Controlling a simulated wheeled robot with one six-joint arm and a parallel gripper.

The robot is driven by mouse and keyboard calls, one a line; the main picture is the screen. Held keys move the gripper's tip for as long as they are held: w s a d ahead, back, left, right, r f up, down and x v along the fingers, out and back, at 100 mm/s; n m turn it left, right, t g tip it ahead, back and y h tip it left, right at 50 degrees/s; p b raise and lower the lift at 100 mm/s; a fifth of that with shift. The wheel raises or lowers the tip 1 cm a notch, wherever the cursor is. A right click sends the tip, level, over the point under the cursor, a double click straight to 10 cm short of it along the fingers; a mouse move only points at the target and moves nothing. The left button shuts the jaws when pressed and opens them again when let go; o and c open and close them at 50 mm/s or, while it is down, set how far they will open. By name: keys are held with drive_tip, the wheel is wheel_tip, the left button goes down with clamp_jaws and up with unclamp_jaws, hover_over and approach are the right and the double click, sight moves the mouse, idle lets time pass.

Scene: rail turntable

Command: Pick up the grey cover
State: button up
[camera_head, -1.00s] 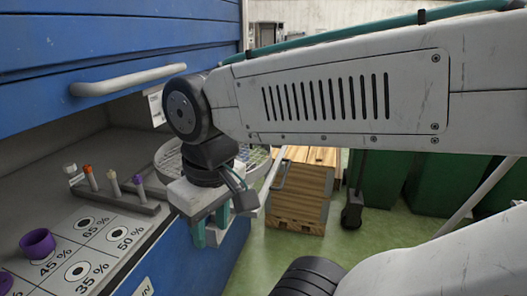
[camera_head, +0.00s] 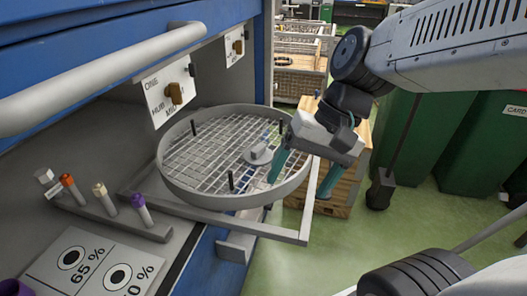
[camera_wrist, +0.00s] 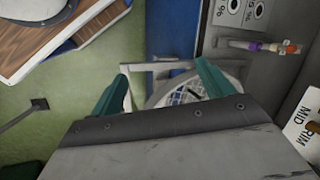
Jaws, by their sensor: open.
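A small grey piece (camera_head: 258,153) sits at the middle of a round wire-mesh tray (camera_head: 170,185); it may be the grey cover, but I cannot tell for sure. My gripper (camera_head: 303,178) is open and empty, with teal fingers pointing down at the tray's right side. Its left finger overlaps the tray's rim in the picture; whether they touch is unclear. In the wrist view, part of the tray (camera_wrist: 190,93) shows beyond the open gripper (camera_wrist: 164,72), and the gripper body hides the rest of it.
The tray rests on a grey rail frame (camera_head: 210,222) jutting from the blue cabinet. Capped tubes (camera_head: 103,200) stand in a rack at left. A cabinet handle (camera_head: 100,75) sticks out above. A wooden crate (camera_head: 355,160) and green bins (camera_head: 480,145) stand at right. Green floor is open between.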

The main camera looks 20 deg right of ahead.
drive_tip(key=w+a+f+m+y, duration=0.25)
drive_tip(key=w+m+y, duration=0.2)
drive_tip(key=w, duration=0.25)
drive_tip(key=m+t+h, duration=0.1)
drive_tip(key=m+t, duration=1)
drive_tip(key=m, duration=0.9)
approach(258, 147)
drive_tip(key=shift+w+a+f, duration=0.25)
drive_tip(key=shift+w+a, duration=0.35)
drive_tip(key=shift+a, duration=0.2)
drive_tip(key=shift+w+f+m, duration=0.25)
drive_tip(key=shift+w, duration=0.05)
drive_tip(key=x, duration=0.7)
drive_tip(key=shift+w+a+f, duration=0.1)
drive_tip(key=c, duration=1.4)
